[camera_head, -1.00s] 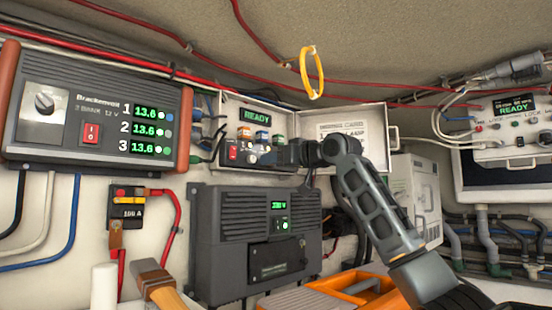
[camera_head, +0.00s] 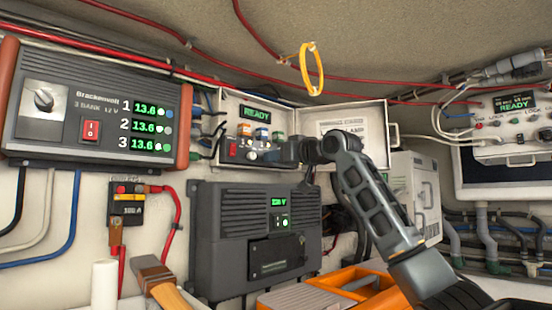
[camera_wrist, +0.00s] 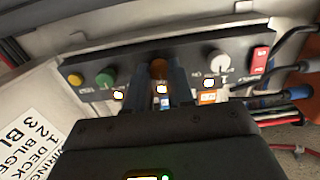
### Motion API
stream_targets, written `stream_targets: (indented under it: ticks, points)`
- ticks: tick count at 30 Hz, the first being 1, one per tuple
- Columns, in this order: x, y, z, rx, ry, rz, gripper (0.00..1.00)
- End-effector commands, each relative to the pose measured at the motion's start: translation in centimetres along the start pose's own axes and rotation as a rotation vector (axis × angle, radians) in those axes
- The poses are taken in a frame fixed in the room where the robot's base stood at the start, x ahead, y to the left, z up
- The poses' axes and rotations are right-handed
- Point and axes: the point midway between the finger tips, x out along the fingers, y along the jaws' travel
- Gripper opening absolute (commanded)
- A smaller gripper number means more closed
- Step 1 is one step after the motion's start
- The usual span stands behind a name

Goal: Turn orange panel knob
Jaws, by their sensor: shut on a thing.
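The orange panel knob (camera_wrist: 159,68) shows in the wrist view on the dark face of a small control panel (camera_wrist: 130,82). My gripper (camera_wrist: 168,84) is shut on the knob, with a dark finger on each side of it. The knob's turn angle cannot be read. In the head view my gripper (camera_head: 282,153) reaches the panel from the right and hides the knob. The panel sits in an open white box (camera_head: 228,102) with a green READY display (camera_head: 255,114).
Beside the orange knob are green (camera_wrist: 105,79) and yellow (camera_wrist: 75,80) buttons, a pale knob (camera_wrist: 219,62) and a red switch (camera_wrist: 260,59). A charger (camera_head: 60,112) hangs left and a dark unit (camera_head: 225,235) below. A yellow ring (camera_head: 312,70) hangs above.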

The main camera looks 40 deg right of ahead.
Motion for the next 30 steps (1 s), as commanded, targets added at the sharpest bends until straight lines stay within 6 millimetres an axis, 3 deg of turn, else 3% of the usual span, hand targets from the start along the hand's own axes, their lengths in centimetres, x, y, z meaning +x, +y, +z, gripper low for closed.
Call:
stream_targets:
  ticks: [8, 30]
  points:
    - [0.00, -0.04, 0.02, -0.112, 0.001, 0.000, 0.00]
    - [-0.02, -0.14, 0.06, -0.678, 0.000, 0.000, 0.00]
